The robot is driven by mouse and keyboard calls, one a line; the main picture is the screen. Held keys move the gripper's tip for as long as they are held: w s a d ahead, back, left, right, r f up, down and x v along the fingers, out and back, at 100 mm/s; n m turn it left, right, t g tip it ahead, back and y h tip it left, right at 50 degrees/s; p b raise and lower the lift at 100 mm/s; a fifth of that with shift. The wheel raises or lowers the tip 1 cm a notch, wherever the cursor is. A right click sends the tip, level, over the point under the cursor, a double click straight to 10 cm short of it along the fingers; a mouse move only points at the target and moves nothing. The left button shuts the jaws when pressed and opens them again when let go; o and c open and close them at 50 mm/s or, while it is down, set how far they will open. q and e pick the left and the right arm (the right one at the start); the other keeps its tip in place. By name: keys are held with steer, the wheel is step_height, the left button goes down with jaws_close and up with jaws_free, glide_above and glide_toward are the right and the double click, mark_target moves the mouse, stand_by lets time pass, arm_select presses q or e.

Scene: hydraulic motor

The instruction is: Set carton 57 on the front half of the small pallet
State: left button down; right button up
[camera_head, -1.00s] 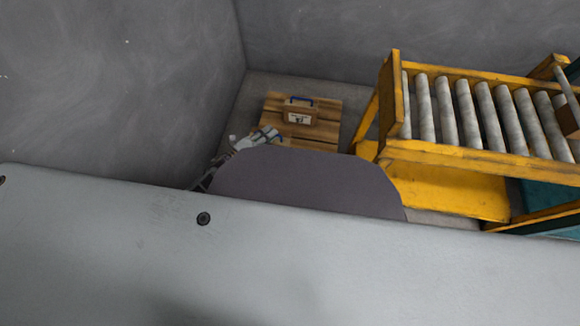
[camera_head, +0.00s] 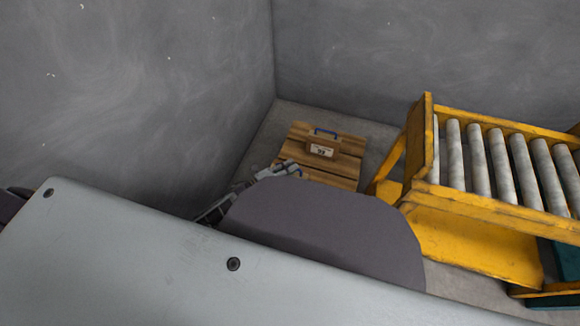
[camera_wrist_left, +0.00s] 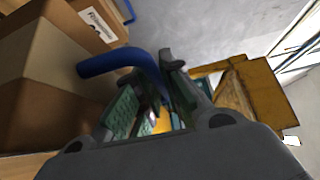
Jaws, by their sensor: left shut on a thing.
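The small wooden pallet (camera_head: 342,176) stands on the floor in the corner, its front edge partly hidden by my own body. A brown carton (camera_head: 311,147) with a blue handle and a white label sits on its back part; the label's number is too small to read surely. My left gripper (camera_head: 284,169) is at the pallet's front left. In the left wrist view my left gripper (camera_wrist_left: 160,105) is shut on the blue handle (camera_wrist_left: 112,62) of a brown carton (camera_wrist_left: 62,85). No label shows on this held carton. Behind it stands a labelled carton (camera_wrist_left: 97,22). My right gripper is not in view.
A yellow roller conveyor (camera_head: 490,195) stands close to the pallet's right. Grey walls (camera_head: 170,80) meet behind the pallet and close it in at the left and back. Bare floor (camera_head: 255,152) shows in a narrow strip beside the pallet.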

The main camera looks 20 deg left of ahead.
arm_select(q)
steer(key=shift+w+f+b, duration=0.1)
steer(key=shift+f+b, duration=0.4)
steer(key=shift+f, duration=0.35)
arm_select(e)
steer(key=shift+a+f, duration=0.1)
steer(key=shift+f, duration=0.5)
arm_select(q)
steer(key=shift+d+f+b, duration=0.1)
steer(key=shift+f+b, duration=0.75)
steer(key=shift+f, duration=0.45)
steer(key=shift+f+b, duration=0.3)
steer(key=shift+f, duration=0.25)
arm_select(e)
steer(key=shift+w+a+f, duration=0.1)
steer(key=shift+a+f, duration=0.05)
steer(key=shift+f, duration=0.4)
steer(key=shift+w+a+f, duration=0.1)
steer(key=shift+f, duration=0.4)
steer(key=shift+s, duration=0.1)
arm_select(q)
steer(key=shift+f, duration=0.1)
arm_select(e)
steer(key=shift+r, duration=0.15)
